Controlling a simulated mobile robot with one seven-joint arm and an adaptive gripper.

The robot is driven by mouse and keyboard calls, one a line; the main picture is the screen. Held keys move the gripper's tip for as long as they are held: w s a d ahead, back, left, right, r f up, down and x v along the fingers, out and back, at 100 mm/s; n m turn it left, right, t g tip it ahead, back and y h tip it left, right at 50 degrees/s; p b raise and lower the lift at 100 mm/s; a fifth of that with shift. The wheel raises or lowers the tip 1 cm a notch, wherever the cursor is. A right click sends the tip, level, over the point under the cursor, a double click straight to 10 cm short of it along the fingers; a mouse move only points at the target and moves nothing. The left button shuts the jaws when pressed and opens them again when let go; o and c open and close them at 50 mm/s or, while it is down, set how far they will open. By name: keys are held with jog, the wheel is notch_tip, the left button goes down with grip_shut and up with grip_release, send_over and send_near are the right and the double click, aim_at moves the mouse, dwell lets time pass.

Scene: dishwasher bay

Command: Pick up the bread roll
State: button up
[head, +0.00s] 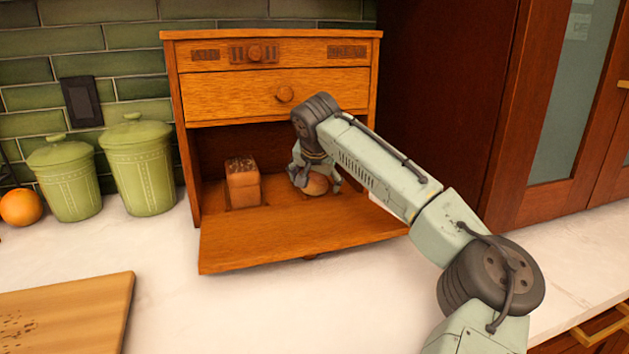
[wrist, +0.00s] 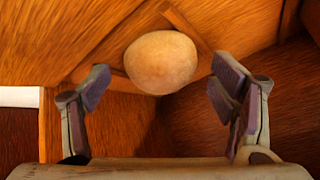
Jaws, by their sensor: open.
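The bread roll (head: 316,185) is round and light brown and lies inside the open lower compartment of the wooden bread box (head: 186,140), toward its right side. In the wrist view the roll (wrist: 161,62) sits at the upper middle, between and a little beyond the fingertips. My gripper (head: 315,178) reaches down into the compartment around the roll and partly hides it. In the wrist view my gripper (wrist: 163,84) is open, one finger to each side, with a visible gap on both sides of the roll.
A small brown block-shaped item (head: 243,185) stands left of the roll inside the box. The box's lowered door (head: 290,238) lies out in front. Green canisters (head: 140,165) and an orange (head: 20,207) are to the left. A cutting board (head: 70,315) lies front left.

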jog(key=shift+w+f, duration=0.15)
jog(key=shift+c, duration=0.6)
jog(key=c, duration=0.9)
